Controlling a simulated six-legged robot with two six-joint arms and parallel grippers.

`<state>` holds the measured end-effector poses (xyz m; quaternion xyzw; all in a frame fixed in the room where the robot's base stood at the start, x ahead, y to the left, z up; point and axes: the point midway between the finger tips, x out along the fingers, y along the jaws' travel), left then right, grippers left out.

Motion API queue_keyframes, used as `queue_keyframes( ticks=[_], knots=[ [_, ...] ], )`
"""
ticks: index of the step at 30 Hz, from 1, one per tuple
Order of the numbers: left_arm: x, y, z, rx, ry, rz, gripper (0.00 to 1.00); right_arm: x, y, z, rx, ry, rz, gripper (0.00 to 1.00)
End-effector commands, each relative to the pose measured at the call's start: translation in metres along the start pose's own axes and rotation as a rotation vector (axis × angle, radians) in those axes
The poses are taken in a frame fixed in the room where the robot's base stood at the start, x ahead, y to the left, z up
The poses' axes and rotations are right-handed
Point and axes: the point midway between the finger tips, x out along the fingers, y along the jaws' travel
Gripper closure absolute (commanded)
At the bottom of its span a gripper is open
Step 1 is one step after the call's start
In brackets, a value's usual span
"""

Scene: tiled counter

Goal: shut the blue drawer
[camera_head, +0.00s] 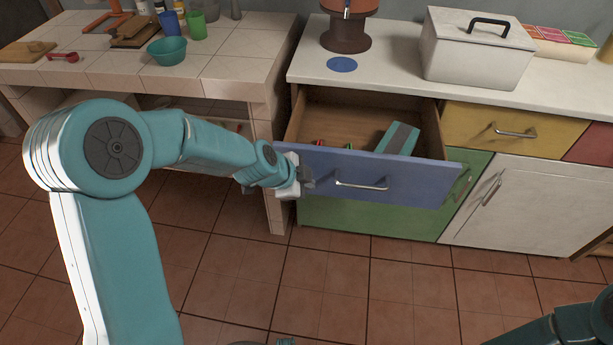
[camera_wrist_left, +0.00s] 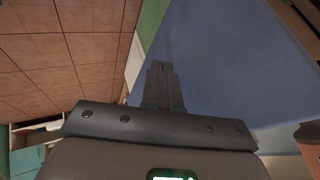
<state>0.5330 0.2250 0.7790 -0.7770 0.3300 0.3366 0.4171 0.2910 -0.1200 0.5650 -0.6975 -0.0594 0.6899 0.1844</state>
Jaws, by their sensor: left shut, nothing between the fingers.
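The blue drawer (camera_head: 405,184) is pulled out from the cabinet under the white counter, with its wooden inside showing. It holds a teal and grey item (camera_head: 398,138) and small red and green things near the front. Its metal handle (camera_head: 361,185) is on the front panel. My left gripper (camera_head: 306,180) is shut and empty at the left end of the drawer front, left of the handle. In the left wrist view the shut fingers (camera_wrist_left: 163,85) lie before the blue front panel (camera_wrist_left: 225,70); I cannot tell whether they touch it. My right gripper is out of view.
A yellow drawer (camera_head: 513,131) is shut to the right, above a white cabinet door (camera_head: 530,200). A green panel (camera_head: 370,217) is below the blue drawer. A tiled counter (camera_head: 215,75) stands at left. A white lidded box (camera_head: 475,55) sits on the countertop. The floor in front is clear.

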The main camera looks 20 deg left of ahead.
Motion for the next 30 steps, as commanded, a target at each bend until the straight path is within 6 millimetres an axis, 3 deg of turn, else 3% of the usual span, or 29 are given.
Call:
queue_keyframes(
  ticks=[6,21,30],
  knots=[
    [0.006,-0.017,0.001,-0.003,-0.002,0.001,1.0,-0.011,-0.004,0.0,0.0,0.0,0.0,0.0],
    [0.009,-0.021,0.001,-0.003,-0.001,0.001,1.0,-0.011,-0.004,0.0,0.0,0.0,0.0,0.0],
    [0.026,-0.052,0.002,-0.001,-0.002,-0.001,1.0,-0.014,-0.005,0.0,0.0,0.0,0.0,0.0]
  ],
)
